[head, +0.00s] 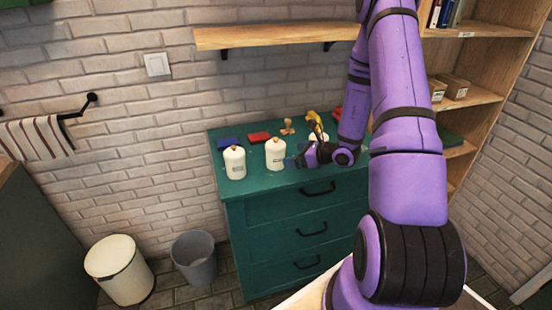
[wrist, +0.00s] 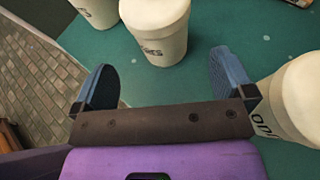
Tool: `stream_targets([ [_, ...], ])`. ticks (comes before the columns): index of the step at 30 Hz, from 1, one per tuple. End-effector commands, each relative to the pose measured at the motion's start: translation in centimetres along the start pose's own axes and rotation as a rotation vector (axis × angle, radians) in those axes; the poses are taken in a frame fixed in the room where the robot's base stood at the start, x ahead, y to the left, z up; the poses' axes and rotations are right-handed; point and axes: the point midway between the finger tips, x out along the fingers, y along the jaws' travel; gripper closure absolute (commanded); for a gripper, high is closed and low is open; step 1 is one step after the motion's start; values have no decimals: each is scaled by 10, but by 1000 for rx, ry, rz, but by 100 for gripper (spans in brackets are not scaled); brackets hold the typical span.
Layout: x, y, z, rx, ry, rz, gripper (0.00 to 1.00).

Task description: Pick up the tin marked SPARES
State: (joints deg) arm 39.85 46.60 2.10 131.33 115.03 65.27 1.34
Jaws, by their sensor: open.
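Three white lidded tins with dark lettering stand upright on the green dresser top. The left tin (head: 235,163) and the middle tin (head: 275,154) show fully in the head view; the third tin (head: 319,136) is partly hidden by my arm. In the wrist view, a tin (wrist: 156,32) stands beyond my open gripper (wrist: 163,62), with lettering too partial to read surely. Another tin (wrist: 97,12) is cut off at the top, and one (wrist: 297,100) is close beside the right finger. I cannot tell which is marked SPARES. The jaws are empty, just right of the middle tin (head: 297,161).
The dresser (head: 262,208) has its front edge near the tins. Blue (head: 228,143) and red (head: 259,137) flat items, a wooden stamp-like item (head: 288,126) and a yellow item (head: 315,122) lie behind. A wooden shelf (head: 270,36) hangs above; bins (head: 194,258) stand on the floor.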

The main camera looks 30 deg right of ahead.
Motion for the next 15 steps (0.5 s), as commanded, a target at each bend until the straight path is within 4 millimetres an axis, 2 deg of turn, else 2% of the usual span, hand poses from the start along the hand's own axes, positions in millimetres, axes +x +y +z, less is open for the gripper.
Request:
stream_targets([
  [3, 12, 1, 0, 0, 1, 1, 0],
  [11, 26, 0, 0, 0, 0, 3, 0],
  [15, 45, -1, 0, -1, 0, 3, 0],
])
